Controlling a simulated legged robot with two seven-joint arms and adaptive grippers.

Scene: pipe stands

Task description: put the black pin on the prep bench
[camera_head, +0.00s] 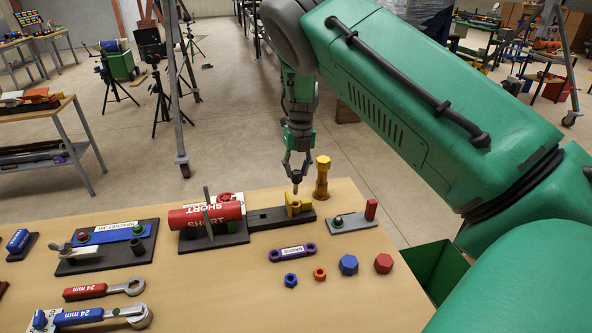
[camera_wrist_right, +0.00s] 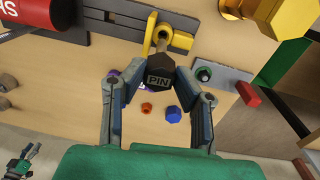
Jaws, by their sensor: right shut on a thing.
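My right gripper (camera_head: 297,170) hangs over the back of the wooden table and is shut on the black pin. In the right wrist view the pin's dark head, labelled PIN (camera_wrist_right: 158,82), sits between the fingers. Its shank points at the yellow bracket (camera_wrist_right: 172,34) on a dark base; I cannot tell whether the tip is in the bracket's hole. The bracket also shows in the head view (camera_head: 293,206). What looks like my left gripper (camera_wrist_right: 22,160) is small at the lower left of the wrist view, its jaws unclear. No bench is labelled as the prep bench.
On the wooden table (camera_head: 230,290) are a red SHORT cylinder (camera_head: 205,216), a yellow bolt-like piece (camera_head: 322,178), a grey plate with a red peg (camera_head: 352,222), wrenches and several nuts. A green bin (camera_head: 436,270) is at right. Another bench (camera_head: 45,110) stands at far left.

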